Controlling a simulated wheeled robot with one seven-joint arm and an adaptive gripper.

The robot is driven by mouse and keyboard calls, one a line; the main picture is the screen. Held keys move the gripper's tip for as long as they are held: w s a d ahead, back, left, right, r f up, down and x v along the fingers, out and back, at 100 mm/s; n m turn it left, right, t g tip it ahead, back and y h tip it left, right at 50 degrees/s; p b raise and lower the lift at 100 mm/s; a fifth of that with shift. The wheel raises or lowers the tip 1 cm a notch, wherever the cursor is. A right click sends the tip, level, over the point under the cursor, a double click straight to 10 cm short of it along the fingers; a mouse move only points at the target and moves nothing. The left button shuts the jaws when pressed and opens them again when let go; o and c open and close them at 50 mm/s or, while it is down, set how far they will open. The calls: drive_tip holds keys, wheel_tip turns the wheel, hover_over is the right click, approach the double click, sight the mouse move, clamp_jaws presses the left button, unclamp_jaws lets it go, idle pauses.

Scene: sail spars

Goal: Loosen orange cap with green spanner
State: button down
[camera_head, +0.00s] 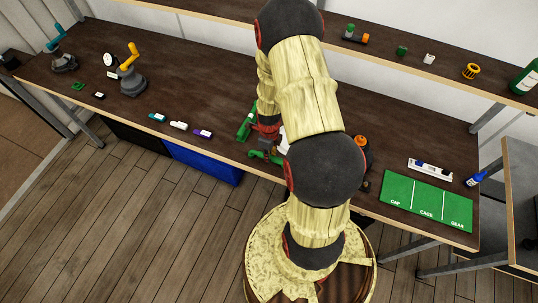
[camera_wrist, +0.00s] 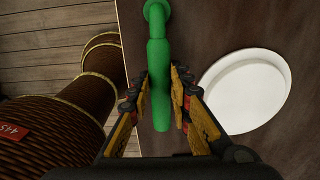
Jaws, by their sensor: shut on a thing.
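My gripper (camera_wrist: 160,100) is shut on the green spanner (camera_wrist: 157,55), whose handle lies between the two fingers and whose rounded end points away at the top of the wrist view. In the head view a green end (camera_head: 257,154), seemingly this spanner's, shows near the table's front edge, left of my arm. An orange thing (camera_head: 361,141), probably the orange cap, shows just right of my arm, partly hidden by it; I cannot tell what it sits on. The cap is not seen in the wrist view.
A white round dish (camera_wrist: 246,90) lies beside my gripper. Another green item (camera_head: 246,124) lies behind it. A green mat marked CAP, CAGE, GEAR (camera_head: 428,206) lies at right, near a blue bottle (camera_head: 475,179). A yellow arm model (camera_head: 132,72) stands left. The shelf (camera_head: 400,62) runs behind.

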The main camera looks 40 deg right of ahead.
drive_tip(key=shift+r+p, duration=1.7)
drive_tip(key=shift+r, duration=1.15)
drive_tip(key=shift+s+f, duration=0.1)
